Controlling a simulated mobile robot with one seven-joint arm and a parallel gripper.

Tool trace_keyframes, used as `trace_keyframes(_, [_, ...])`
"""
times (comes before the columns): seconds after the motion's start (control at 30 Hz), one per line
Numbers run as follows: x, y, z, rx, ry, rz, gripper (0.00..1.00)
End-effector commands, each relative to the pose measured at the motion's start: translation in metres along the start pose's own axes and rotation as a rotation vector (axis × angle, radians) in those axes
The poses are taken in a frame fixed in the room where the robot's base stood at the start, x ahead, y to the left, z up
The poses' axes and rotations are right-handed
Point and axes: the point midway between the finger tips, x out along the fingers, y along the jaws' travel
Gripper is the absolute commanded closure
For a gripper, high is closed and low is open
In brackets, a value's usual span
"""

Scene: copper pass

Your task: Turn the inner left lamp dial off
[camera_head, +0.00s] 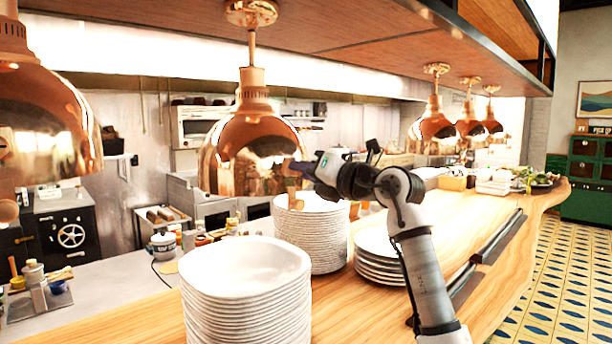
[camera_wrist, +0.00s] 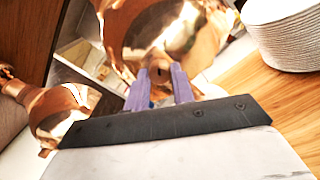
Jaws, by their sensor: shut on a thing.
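The lamp with my gripper at it is a copper dome (camera_head: 235,150) hanging over the counter, left of centre in the head view. It fills the upper middle of the wrist view (camera_wrist: 195,30). Its small copper dial (camera_wrist: 159,73) sits low on the dome between my purple fingertips. My gripper (camera_wrist: 161,86) is shut on this dial. In the head view my gripper (camera_head: 298,168) reaches the lamp's right side, and the fingers are small there. The dial is partly covered by the fingers, and I cannot tell its turned position.
Another copper lamp (camera_head: 40,125) hangs at the far left, with several more lamps (camera_head: 434,128) farther right. Tall plate stacks (camera_head: 245,270) and (camera_head: 312,235) stand on the wooden counter (camera_head: 500,225) under and near the lamp. A lower plate stack (camera_head: 375,250) lies beside my arm.

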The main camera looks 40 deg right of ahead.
Motion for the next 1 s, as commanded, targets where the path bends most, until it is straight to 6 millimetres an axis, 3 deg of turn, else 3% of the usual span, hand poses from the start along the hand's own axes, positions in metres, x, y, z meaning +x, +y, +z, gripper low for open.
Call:
trace_keyframes(0.6, [-0.0011,-0.0014,-0.0007,0.558,-0.019,-0.004,0.98])
trace_keyframes(1.0, [-0.0008,-0.0014,-0.0005,0.767,-0.024,-0.004,0.98])
